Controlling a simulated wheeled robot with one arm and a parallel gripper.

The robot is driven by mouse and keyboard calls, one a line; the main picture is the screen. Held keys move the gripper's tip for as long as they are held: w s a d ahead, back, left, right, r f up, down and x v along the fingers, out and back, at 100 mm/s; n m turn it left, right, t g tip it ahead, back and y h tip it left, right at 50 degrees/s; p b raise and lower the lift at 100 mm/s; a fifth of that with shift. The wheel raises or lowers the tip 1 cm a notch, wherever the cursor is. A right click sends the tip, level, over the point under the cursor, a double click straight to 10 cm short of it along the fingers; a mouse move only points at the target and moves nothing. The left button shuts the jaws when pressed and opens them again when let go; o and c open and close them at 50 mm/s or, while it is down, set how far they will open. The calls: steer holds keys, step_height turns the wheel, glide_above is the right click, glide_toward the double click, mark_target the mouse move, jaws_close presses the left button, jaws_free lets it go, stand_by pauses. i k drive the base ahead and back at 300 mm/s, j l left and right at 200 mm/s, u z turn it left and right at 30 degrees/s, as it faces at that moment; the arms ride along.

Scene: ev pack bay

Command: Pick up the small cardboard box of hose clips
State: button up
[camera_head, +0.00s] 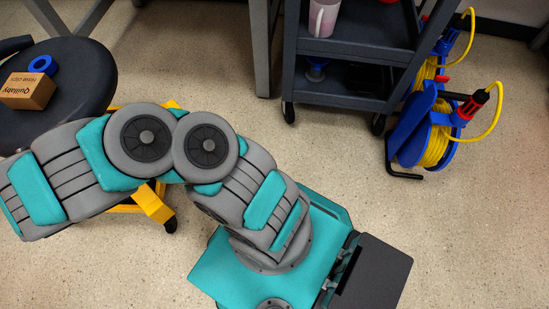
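The small cardboard box (27,91) lies on the dark round seat of a stool (88,75) at the far left of the head view. It is brown, with dark printing that looks like "Quilaby Hose Clips". A blue ring, like a roll of tape (42,65), sits just behind it, close to or touching it. My teal and grey arm reaches left across the picture, in front of the stool. The arm runs out of the frame at the left edge, below the box. My gripper is not in view.
A yellow wheeled frame (153,204) shows beneath my arm. The speckled floor at right is clear.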

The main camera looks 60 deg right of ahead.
mark_target(22, 91)
steer(key=k+l, duration=0.1)
steer(key=k, duration=0.85)
